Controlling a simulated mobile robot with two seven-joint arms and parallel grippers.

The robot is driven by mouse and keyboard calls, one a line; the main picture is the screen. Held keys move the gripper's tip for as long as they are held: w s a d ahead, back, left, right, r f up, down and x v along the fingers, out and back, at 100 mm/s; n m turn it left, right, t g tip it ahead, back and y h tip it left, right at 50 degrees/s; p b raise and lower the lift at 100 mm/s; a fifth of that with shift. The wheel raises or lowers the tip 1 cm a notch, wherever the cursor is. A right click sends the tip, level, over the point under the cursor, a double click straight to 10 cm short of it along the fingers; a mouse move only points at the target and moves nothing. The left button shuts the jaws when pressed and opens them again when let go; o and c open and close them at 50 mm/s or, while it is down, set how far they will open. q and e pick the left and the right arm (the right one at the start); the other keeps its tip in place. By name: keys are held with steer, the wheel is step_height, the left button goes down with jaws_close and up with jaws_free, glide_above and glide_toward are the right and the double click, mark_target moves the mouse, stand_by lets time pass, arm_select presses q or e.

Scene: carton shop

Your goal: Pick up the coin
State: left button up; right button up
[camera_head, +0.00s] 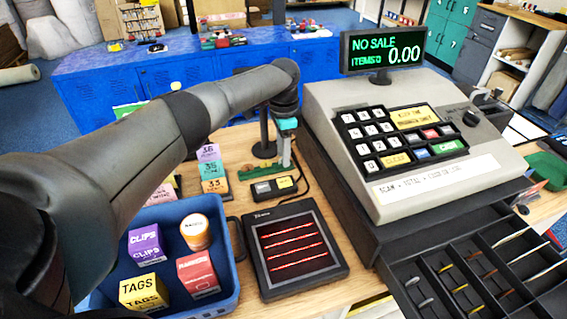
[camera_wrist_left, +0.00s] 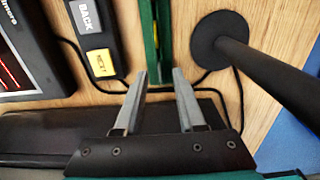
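My left gripper (camera_head: 284,150) hangs at the end of the arm reaching over from the left, beside the cash register and above the green strip (camera_head: 262,172) on the counter. In the left wrist view its two grey fingers (camera_wrist_left: 160,75) are apart, with nothing seen held between them. The green strip (camera_wrist_left: 149,40) runs up from between the fingertips in that view. No coin can be made out for certain. Small grey, yellow and orange pieces lie in the open cash drawer (camera_head: 399,284), too small to identify. My right gripper is not in view.
The cash register (camera_head: 330,95) stands right of the gripper. A button box (camera_head: 273,188), scanner pad (camera_head: 292,248) and blue basket (camera_head: 215,306) with small boxes are in front. A black pole (camera_wrist_left: 262,65) stands close to the fingers; cables lie around. Price cards (camera_head: 211,168) stand left.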

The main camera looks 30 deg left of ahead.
arm_select(q)
steer(key=shift+f, duration=0.3)
steer(key=shift+c, duration=0.2)
jaws_close()
stand_by(1.0)
